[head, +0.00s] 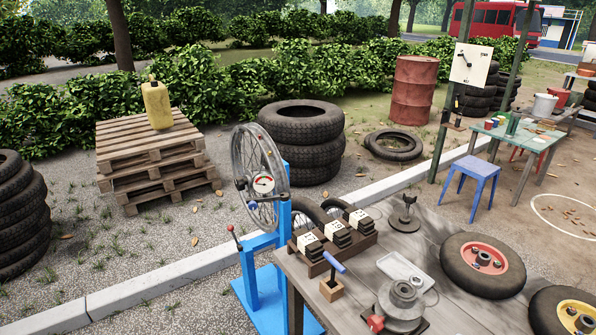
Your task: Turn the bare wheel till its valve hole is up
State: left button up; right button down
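The bare wheel (236,154) is a grey spoked rim without a tyre. It is mounted upright on a blue stand (264,283) left of the workbench. A round gauge with a red mark (263,184) shows in front of its hub. Small coloured spots sit on the rim, but the valve hole is too small to make out. Neither of my grippers is in the head view.
The workbench (450,325) at the lower right holds a wooden rack of labelled dark blocks (335,235), a blue-handled tool (334,262), a metal tray (395,262) and two small tyred wheels (455,268). Stacked tyres (300,130) and pallets (150,145) stand behind. A kerb crosses the ground.

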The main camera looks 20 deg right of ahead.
aim_at(243, 180)
jog(key=z, duration=0.45)
jog(key=i+j+z, duration=0.1)
jog(key=z, duration=0.2)
jog(key=j+z, duration=0.15)
jog(key=z, duration=0.15)
jog(key=i+j+z, duration=0.1)
jog(key=j, duration=0.25)
jog(key=i+j+z, duration=0.15)
jog(key=j, duration=0.25)
jog(key=i+j+z, duration=0.1)
jog(key=j, duration=0.3)
jog(key=i+j+z, duration=0.1)
jog(key=j, duration=0.35)
jog(key=i+j+z, duration=0.1)
jog(key=j, duration=0.3)
jog(key=i, duration=0.1)
